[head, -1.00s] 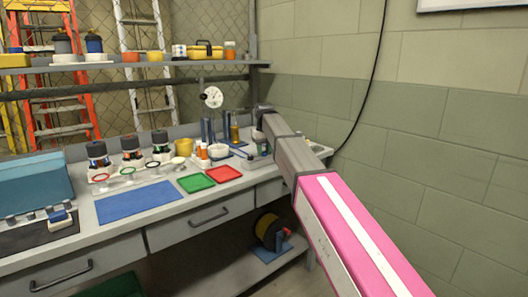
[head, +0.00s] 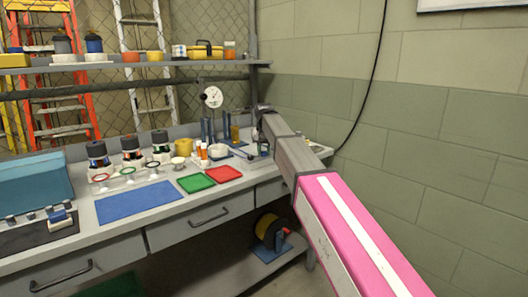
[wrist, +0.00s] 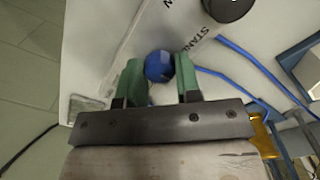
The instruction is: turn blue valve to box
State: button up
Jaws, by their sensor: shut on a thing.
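The blue valve (wrist: 159,67) shows in the wrist view as a round, faceted blue knob over a pale panel (wrist: 110,25). My gripper (wrist: 158,65) has its two green fingers on either side of the knob and is shut on it. The box that the knob is to point at cannot be made out, and the knob's pointing direction is unclear. In the head view my arm reaches to the right end of the bench and hides the gripper and the valve.
A black round knob (wrist: 228,7) lies close to the right of the valve, by printed lettering. Blue tubing (wrist: 255,63) runs to the right. On the bench are a red tray (head: 224,174), a green tray (head: 196,183) and a blue mat (head: 134,201). A wall stands right of my arm.

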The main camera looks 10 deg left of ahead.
jog(key=o, duration=0.9)
notch_tip(320, 180, up, 11)
jog(key=shift+f, duration=0.1)
dwell(0.3)
